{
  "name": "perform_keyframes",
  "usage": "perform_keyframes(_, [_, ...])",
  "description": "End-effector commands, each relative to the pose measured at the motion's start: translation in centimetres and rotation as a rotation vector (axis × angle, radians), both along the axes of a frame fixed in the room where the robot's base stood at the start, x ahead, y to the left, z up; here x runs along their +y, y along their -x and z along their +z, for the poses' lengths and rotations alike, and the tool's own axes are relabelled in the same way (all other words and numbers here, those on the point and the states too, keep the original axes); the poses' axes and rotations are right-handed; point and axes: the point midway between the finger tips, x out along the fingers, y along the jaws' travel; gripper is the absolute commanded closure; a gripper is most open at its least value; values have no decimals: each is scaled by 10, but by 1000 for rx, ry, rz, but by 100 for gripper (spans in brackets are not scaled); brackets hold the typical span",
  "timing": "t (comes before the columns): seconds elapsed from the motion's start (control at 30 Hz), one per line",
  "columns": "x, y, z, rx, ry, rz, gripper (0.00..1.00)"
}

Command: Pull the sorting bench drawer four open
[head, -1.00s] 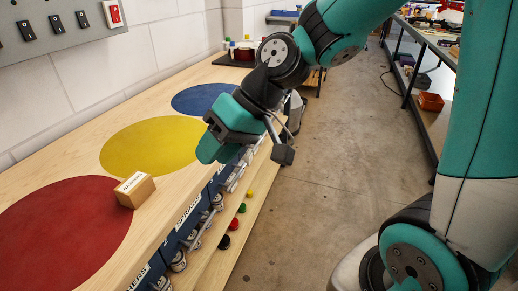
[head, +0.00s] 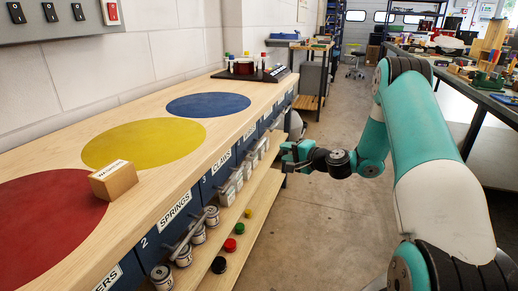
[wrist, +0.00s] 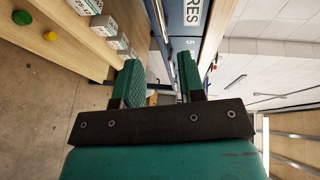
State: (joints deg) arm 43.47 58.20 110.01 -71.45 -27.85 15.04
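The sorting bench's blue drawer fronts run along its edge in the head view. Drawer two (head: 150,240) reads SPRINGS and drawer three (head: 207,185) reads CLAMPS. Drawer four (head: 249,135) lies farther along, its label too small to read there. In the wrist view, a front (wrist: 192,22) with a label ending in RES shows beyond the fingertips, beside a number 5. A grey handle bar (wrist: 160,22) runs beside it. My gripper (head: 284,152) is in front of the far drawers, its fingers apart and empty in the wrist view (wrist: 160,76). No drawer looks pulled out.
A small cardboard box (head: 114,180) stands on the bench top (head: 150,205). Labelled tins (head: 198,232) and coloured caps (head: 230,244) are on the shelf below the drawers. Another loaded bench (head: 490,105) stands at the right. The floor (head: 305,215) between is clear.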

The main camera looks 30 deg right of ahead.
Motion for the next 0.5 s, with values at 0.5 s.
perform_keyframes(0.5, [30,-103,-19,-2,2,6,64])
